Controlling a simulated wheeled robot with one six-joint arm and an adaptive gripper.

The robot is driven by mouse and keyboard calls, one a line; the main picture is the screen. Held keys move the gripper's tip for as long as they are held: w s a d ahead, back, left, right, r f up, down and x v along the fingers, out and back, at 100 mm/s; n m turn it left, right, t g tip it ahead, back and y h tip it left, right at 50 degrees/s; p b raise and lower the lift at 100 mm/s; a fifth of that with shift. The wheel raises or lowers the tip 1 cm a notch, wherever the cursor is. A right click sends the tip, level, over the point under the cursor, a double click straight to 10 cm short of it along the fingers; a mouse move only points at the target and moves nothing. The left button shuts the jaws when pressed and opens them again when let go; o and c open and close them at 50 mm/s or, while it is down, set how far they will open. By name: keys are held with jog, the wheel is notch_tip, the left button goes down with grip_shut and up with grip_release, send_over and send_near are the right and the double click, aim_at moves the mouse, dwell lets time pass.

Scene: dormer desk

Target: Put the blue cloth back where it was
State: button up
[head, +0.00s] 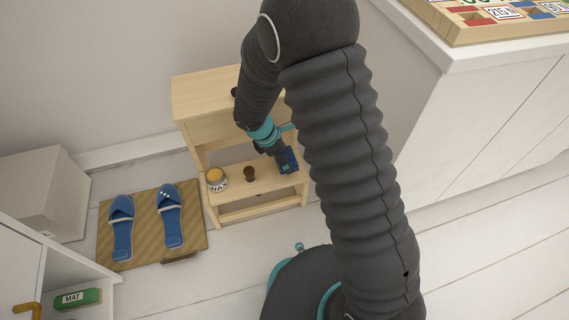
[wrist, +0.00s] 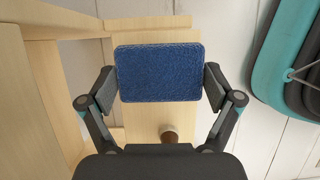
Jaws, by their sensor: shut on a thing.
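The blue cloth (wrist: 160,73) is a flat, rounded rectangle between the two fingers of my gripper (wrist: 160,88) in the wrist view. The fingers press on its left and right edges. In the head view my gripper (head: 284,158) holds the cloth (head: 289,160) at the right end of the lower step of a small wooden step stool (head: 262,187). I cannot tell whether the cloth touches the step.
A tin with a yellow top (head: 216,178) and a brown knob-like object (head: 249,174) stand on the same step. Blue slippers (head: 170,222) lie on a woven mat (head: 146,204) to the left. A white cabinet (head: 480,130) stands at the right.

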jog(key=shift+f+b, duration=0.45)
jog(key=shift+f, duration=1.4)
jog(key=shift+f, duration=0.2)
jog(key=o, duration=0.8)
jog(key=shift+r, duration=0.15)
jog(key=p+v, duration=0.2)
jog(key=v, duration=1)
jog(key=shift+d+r+p, duration=0.1)
jog(key=shift+r+p, duration=0.1)
jog(key=shift+p, duration=0.15)
